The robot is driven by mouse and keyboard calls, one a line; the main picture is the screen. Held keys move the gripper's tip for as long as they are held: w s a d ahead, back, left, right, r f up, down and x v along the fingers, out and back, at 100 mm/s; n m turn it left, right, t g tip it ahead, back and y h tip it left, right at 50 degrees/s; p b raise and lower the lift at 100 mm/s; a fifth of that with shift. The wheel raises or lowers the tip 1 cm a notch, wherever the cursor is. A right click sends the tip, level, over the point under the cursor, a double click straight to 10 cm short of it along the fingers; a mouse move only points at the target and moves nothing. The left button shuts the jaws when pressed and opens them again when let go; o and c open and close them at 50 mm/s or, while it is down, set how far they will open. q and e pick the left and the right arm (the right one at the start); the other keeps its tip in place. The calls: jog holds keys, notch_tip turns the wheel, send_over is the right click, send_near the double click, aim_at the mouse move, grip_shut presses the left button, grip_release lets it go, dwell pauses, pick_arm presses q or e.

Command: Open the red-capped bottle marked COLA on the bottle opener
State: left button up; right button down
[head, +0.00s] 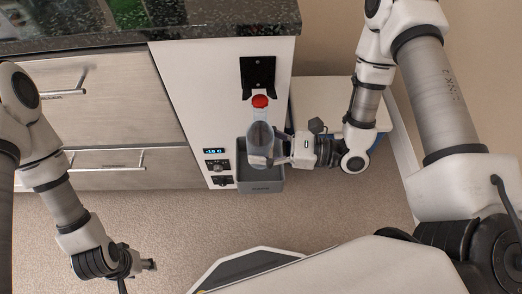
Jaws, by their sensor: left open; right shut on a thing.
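The red-capped bottle (261,133) is upright in my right gripper (273,148), which is shut on its lower body. The COLA marking cannot be read at this size. Its red cap (260,101) is at the lower edge of the black bottle opener (258,75) on the white panel. I cannot tell whether cap and opener touch. My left gripper (148,265) is open and empty, low at the left over the floor, far from the bottle.
A grey bin (262,187) is fixed below the opener, under the bottle. A small display (214,151) with controls is left of it. Drawers with bar handles (105,167) and a dark countertop (150,20) are at the left. The carpeted floor (190,220) in front is free.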

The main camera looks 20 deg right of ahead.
jog(key=shift+w+d+p, duration=0.1)
jog(key=shift+w+d, duration=0.15)
jog(key=shift+w, duration=0.6)
jog(key=shift+w+d+p, duration=0.1)
jog(key=shift+w+d, duration=0.15)
jog(key=shift+w, duration=0.55)
jog(key=shift+w+d+p, duration=0.1)
jog(key=shift+w+d, duration=0.15)
jog(key=shift+w, duration=0.6)
jog(key=shift+r, duration=0.1)
jog(key=shift+f+b, duration=0.85)
jog(key=shift+f, duration=0.85)
jog(key=shift+f, duration=0.45)
jog(key=shift+s+a, duration=0.25)
jog(key=shift+s, duration=0.55)
jog(key=shift+s+a, duration=0.2)
jog(key=shift+s, duration=0.65)
jog(key=shift+s+a, duration=0.25)
jog(key=shift+s, duration=0.55)
jog(key=s+a, duration=0.2)
jog(key=s, duration=0.4)
jog(key=shift+s+p, duration=0.35)
